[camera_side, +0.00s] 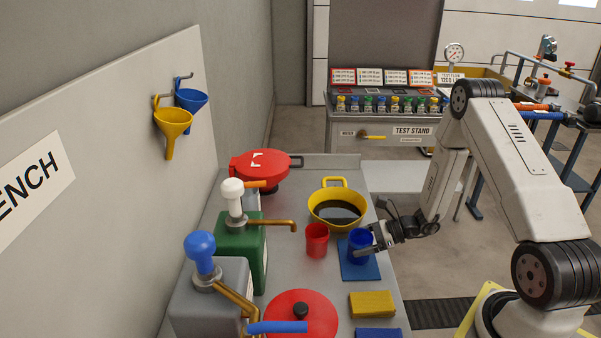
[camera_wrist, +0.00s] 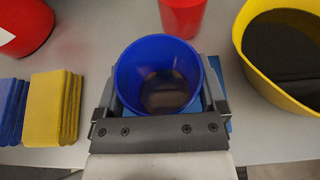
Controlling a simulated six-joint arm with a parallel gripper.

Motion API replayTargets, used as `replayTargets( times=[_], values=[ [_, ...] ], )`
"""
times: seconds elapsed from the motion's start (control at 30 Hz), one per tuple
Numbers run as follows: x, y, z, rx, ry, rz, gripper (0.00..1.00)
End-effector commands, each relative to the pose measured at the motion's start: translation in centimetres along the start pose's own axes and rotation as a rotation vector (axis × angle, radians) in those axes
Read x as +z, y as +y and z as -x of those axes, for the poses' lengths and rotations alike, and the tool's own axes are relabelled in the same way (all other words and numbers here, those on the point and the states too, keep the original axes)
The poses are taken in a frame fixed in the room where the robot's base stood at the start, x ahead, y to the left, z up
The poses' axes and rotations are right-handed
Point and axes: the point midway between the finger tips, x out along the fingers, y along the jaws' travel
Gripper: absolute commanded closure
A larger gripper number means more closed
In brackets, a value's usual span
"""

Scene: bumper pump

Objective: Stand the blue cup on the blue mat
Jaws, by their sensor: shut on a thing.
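The blue cup (camera_side: 359,246) is upright over the blue mat (camera_side: 370,270) in the side view. My gripper (camera_side: 371,250) is shut on it from the right. In the wrist view the blue cup (camera_wrist: 158,76) sits between the two fingers of my gripper (camera_wrist: 160,100), one on each side. The inside of the cup shows a dark brownish bottom. Part of the blue mat (camera_wrist: 217,85) shows beside and behind the cup. I cannot tell whether the cup's base touches the mat.
A red cup (camera_side: 317,240) stands just left of the mat. A yellow pan of dark liquid (camera_side: 338,207) is behind it. A yellow stack of pads (camera_side: 372,304) and a red lid (camera_side: 302,317) lie nearer. Pump canisters (camera_side: 240,245) stand at the left.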

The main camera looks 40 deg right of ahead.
Motion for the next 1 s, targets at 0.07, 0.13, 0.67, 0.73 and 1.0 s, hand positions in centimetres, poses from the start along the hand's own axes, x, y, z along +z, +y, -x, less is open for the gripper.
replayTargets(
  times=[0.07, 0.13, 0.67, 0.73, 1.0],
  values=[
    [0.0, 0.0, 0.0, 0.0, 0.0, 0.0, 0.0],
    [0.0, 0.0, 0.0, 0.0, 0.0, 0.0, 0.0],
    [0.3, -0.1, 1.7, -0.003, 0.0, -0.001, 0.0],
    [0.3, -0.1, 2.5, -0.004, 0.0, 0.0, 0.0],
    [0.3, 0.0, 6.4, -0.004, 0.0, -0.001, 0.0]
  ],
)
